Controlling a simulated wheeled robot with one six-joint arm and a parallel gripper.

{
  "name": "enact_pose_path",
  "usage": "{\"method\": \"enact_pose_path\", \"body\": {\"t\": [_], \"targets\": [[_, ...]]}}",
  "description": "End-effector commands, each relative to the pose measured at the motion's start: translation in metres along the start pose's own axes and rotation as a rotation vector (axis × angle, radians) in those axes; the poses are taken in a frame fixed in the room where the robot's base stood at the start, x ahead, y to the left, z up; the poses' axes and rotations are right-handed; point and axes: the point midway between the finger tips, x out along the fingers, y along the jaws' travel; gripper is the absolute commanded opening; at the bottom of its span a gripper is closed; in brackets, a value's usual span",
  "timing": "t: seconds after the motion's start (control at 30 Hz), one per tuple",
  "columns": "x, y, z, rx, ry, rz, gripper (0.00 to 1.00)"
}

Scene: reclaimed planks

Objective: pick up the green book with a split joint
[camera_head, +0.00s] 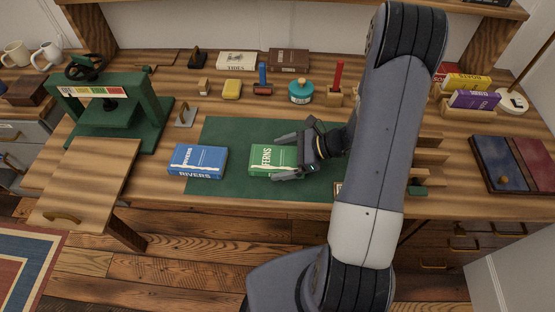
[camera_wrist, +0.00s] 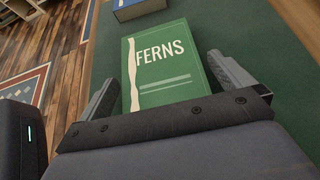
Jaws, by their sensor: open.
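The green book (camera_head: 263,160), titled FERNS, lies flat on the green mat (camera_head: 228,128) in the head view. In the wrist view the green book (camera_wrist: 160,62) has a pale jagged split line along its left side. My gripper (camera_head: 277,158) is open at the book's right end in the head view. In the wrist view the fingers of my gripper (camera_wrist: 163,80) stand on either side of the book, the left one close to its edge. The book's near end is hidden behind the gripper body. I cannot tell whether the fingers touch it.
A blue book (camera_head: 198,161) titled RIVERS lies left of the green one. A green press (camera_head: 115,110) stands at the left. The mat between the books is clear.

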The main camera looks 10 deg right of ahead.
Motion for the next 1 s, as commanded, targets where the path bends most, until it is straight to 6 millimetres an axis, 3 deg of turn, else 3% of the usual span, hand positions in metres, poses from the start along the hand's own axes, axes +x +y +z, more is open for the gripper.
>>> {"method": "enact_pose_path", "body": {"t": [0.2, 0.7, 1.0], "targets": [[0.0005, 0.0001, -0.0001, 0.000, 0.000, 0.000, 0.99], [0.0002, 0.0001, 0.0000, 0.001, 0.000, 0.000, 0.58], [-0.0014, -0.0002, 0.0029, -0.001, -0.001, 0.000, 0.57]]}}
